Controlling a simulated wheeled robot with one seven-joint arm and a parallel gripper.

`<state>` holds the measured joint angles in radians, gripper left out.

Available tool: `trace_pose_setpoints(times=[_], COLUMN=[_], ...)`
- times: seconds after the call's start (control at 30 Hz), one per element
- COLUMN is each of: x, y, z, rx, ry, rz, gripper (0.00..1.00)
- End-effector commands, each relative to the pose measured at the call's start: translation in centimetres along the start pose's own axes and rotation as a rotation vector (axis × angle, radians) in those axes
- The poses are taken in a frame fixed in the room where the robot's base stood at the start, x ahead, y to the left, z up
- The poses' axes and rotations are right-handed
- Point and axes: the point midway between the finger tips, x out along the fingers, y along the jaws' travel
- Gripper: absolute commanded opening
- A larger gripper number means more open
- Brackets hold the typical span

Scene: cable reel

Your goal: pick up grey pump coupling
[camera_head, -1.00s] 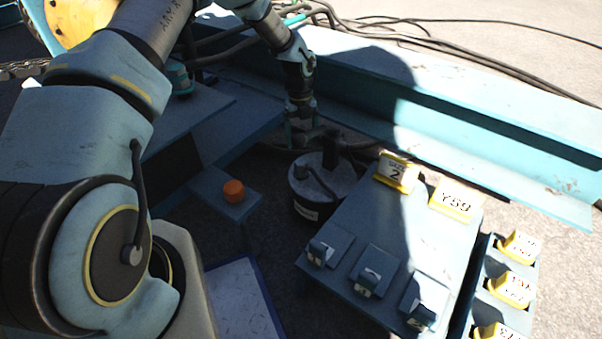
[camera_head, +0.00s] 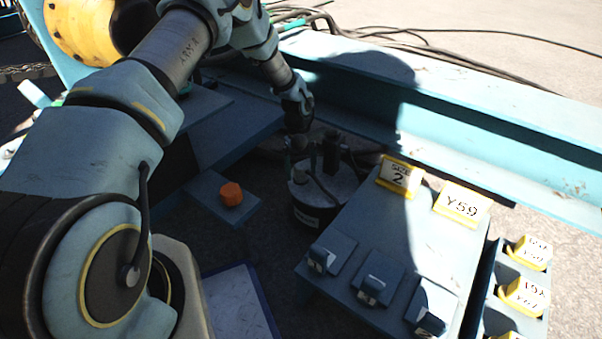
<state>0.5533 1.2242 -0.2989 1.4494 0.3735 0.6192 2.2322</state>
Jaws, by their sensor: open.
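A dark grey upright piece (camera_head: 331,160), which looks like the pump coupling, stands on the grey top of a round dark drum (camera_head: 306,214) in the middle of the view. My gripper (camera_head: 318,158) reaches down from the upper left and is over the drum top. Its fingers are open and sit close beside the upright piece. The wrist and shadow partly hide this spot, and I cannot tell whether the fingers touch the piece.
An orange knob (camera_head: 231,194) sits on a ledge at left. A blue beam (camera_head: 480,150) runs behind.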

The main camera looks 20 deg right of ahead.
Motion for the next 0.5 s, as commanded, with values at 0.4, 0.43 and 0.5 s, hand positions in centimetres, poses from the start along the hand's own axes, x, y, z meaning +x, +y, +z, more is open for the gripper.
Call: trace_pose_setpoints(times=[0.4, 0.43, 0.5], x=[-0.10, -0.10, -0.10], y=[-0.01, -0.01, -0.01], z=[-0.02, -0.02, -0.02], rx=[0.000, 0.000, 0.000], ry=[0.000, 0.000, 0.000], rz=[0.000, 0.000, 0.000], gripper=[0.50, 0.47, 0.39])
